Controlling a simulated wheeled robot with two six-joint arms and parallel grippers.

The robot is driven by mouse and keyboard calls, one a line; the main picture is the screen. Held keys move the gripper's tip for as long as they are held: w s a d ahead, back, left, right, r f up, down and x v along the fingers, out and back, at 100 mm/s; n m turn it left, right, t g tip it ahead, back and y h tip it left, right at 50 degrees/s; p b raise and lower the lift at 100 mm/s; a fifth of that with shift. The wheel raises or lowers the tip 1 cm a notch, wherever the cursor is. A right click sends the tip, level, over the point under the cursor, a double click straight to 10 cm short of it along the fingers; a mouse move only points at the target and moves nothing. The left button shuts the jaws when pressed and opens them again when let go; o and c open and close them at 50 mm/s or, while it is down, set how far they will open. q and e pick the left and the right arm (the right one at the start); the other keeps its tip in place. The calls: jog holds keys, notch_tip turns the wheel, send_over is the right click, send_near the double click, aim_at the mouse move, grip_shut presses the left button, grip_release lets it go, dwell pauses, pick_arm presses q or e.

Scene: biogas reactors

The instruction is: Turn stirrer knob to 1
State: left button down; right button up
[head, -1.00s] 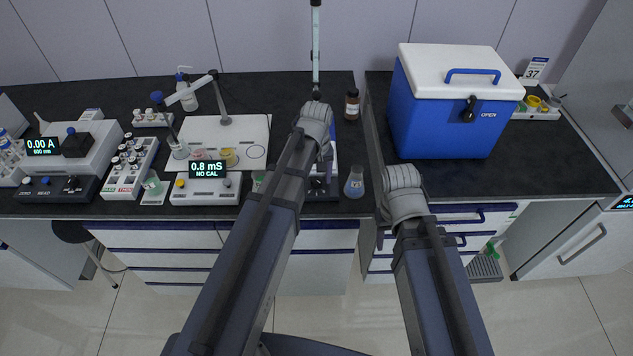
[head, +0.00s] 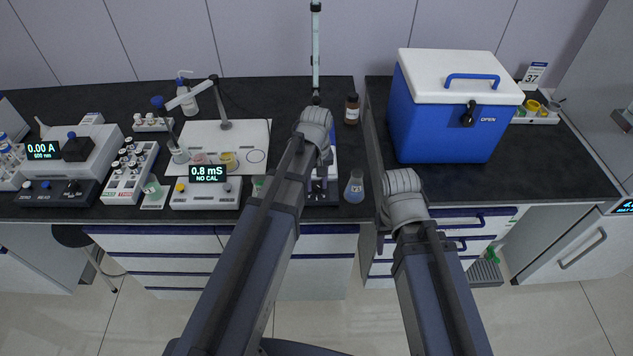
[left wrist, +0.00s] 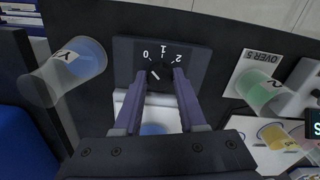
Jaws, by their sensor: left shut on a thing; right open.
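The stirrer (head: 333,160) stands near the bench's front edge in the head view, largely covered by my left arm. In the left wrist view its dark front panel (left wrist: 195,62) carries the marks 0, 1 and 2. The black stirrer knob (left wrist: 159,71) has a white pointer line, which seems to slant toward the 0 side. My left gripper (left wrist: 160,78) is shut on the knob, one finger on each side; in the head view it (head: 320,186) is at the stirrer's front. My right gripper (head: 381,238) is open, low before the gap between benches, and mostly hidden by its arm.
A labelled flask (head: 354,187) stands close right of the stirrer. A small green-liquid beaker (left wrist: 262,92) and the conductivity meter (head: 206,186) are on its other side. A blue cooler box (head: 440,125) stands on the right bench. A brown bottle (head: 352,109) is behind the flask.

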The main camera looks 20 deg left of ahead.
aim_at(316, 185)
pick_arm(q)
jog(key=shift+m, duration=0.3)
jog(key=m, duration=0.3)
jog(key=shift+m, duration=2.5)
jog(key=shift+c, duration=2.4)
grip_release()
jog(key=shift+r, duration=0.1)
notch_tip(316, 185, up, 8)
jog(key=p, duration=0.8)
